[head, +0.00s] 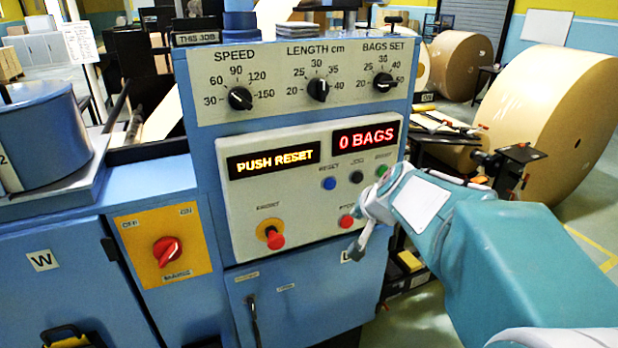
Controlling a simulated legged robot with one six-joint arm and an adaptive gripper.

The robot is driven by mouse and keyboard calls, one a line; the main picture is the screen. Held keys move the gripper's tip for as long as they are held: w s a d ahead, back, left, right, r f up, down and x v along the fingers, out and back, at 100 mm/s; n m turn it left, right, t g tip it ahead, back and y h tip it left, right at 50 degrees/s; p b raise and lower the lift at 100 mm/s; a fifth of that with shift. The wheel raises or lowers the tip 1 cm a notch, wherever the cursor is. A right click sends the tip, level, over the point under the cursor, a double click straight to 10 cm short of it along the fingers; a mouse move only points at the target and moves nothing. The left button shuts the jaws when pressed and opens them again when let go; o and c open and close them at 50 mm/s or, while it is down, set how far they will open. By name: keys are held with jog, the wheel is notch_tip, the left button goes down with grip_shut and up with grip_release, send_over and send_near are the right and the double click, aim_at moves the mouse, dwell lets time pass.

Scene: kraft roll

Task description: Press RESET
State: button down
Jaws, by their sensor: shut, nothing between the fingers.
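The blue cabinet's control panel (300,200) has a lit display reading PUSH RESET (273,160) and another reading 0 BAGS (366,136). A blue button (329,183) sits under a small label that seems to read RESET. Right of it are a black button (356,177) and a green button (381,170). A red button (346,221) is below. A red mushroom knob on a yellow base (273,237) is at lower left. My gripper (357,248) is shut and empty near the panel's lower right, below and right of the blue button. The blue button is unobstructed; contact elsewhere cannot be told.
Three black dials (318,89) are on the upper plate. A red rotary switch (167,251) is on a yellow plate at left. Large kraft rolls (553,120) stand behind at right, near a dark stand (516,160). Floor shows at lower right.

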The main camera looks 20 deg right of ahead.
aim_at(332, 189)
jog(key=w, duration=0.8)
jog(key=shift+w+a, duration=0.15)
jog(key=shift+w, duration=0.25)
dwell(1.3)
jog(key=shift+w, duration=0.4)
jog(key=shift+w, duration=0.4)
dwell(0.6)
jog(key=shift+r, duration=0.1)
jog(key=shift+s, duration=0.85)
